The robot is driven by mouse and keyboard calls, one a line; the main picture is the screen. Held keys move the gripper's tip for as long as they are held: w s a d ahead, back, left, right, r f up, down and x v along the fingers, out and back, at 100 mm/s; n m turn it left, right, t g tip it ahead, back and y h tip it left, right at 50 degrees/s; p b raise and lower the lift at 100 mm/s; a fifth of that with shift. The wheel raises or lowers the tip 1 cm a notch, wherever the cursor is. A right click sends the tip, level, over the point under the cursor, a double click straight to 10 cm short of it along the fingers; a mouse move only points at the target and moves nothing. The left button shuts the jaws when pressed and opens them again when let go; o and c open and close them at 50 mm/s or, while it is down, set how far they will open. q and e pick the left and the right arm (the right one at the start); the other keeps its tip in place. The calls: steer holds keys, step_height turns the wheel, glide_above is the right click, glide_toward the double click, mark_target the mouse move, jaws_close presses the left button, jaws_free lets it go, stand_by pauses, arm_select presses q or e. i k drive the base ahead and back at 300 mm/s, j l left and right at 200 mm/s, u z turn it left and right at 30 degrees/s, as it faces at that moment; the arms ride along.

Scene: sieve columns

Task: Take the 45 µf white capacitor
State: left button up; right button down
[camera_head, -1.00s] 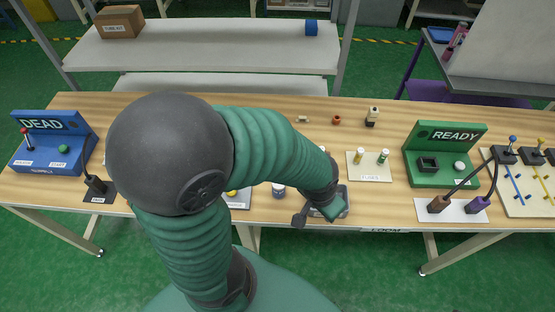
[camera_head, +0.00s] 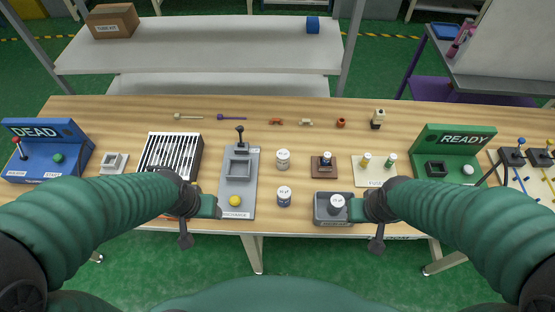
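Several white cylindrical capacitors with dark markings stand upright. One capacitor (camera_head: 283,158) and another with a dark lower part (camera_head: 284,196) stand on the wooden table right of the discharger. A third capacitor (camera_head: 337,204) is in a dark grey tray (camera_head: 322,219). The markings are too small to read, so I cannot tell which is 45 µF. My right gripper (camera_head: 358,209) is just right of the tray capacitor; I see no clear grip on it. My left gripper (camera_head: 208,206) is over the left edge of the discharger's front. I cannot see either finger gap clearly.
The grey discharger (camera_head: 223,190) has a black lever and yellow button. A slatted rack (camera_head: 171,154) and blue DEAD station (camera_head: 45,164) are left. A brown socket block (camera_head: 324,172), fuse board (camera_head: 375,178) and green READY station (camera_head: 432,147) are right. Small parts line the back.

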mark_target(283, 154)
steer(key=u, duration=1.25)
steer(key=k+l+u, duration=0.2)
steer(key=l+u, duration=0.2)
steer(key=l, duration=0.15)
steer(key=k+l+u, duration=0.6)
steer(key=l+u, duration=0.2)
steer(key=k+l, duration=0.05)
